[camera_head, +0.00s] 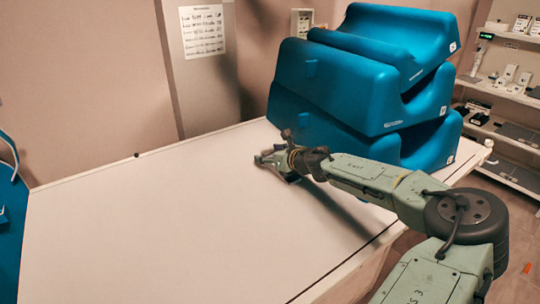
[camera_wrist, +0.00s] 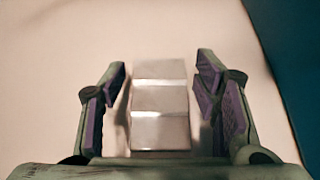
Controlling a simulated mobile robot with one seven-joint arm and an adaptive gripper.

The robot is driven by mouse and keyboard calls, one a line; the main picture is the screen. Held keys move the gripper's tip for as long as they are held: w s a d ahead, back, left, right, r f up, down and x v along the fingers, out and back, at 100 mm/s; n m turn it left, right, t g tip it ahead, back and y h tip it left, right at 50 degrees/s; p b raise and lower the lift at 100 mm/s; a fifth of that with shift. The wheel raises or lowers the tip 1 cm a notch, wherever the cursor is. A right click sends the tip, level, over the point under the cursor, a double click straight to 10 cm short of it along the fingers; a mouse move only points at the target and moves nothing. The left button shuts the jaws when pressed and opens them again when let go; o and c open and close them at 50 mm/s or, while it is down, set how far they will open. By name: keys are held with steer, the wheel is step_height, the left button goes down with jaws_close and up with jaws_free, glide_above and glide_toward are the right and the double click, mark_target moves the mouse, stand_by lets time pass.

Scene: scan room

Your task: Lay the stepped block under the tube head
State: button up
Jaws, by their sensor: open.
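The stepped block (camera_wrist: 160,101) shows in the wrist view as a silvery grey block with several flat steps, lying on the pale table top (camera_head: 130,220). My gripper (camera_wrist: 161,80) is open, with one finger on each side of the block. A narrow gap shows between each finger and the block. In the head view my gripper (camera_head: 268,160) is low over the table, and the block cannot be made out clearly there. I cannot make out a tube head in either view.
Stacked blue moulded cushions (camera_head: 345,90) stand on the table just behind and right of my gripper. Shelves (camera_head: 505,95) with small items are at the right. A blue object (camera_head: 10,215) is at the left edge. The table's left and front area is clear.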

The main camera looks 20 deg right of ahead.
steer(key=shift+r, duration=0.15)
step_height(320, 180, up, 5)
steer(key=b, duration=0.3)
glide_above(292, 178)
steer(key=shift+f, duration=0.2)
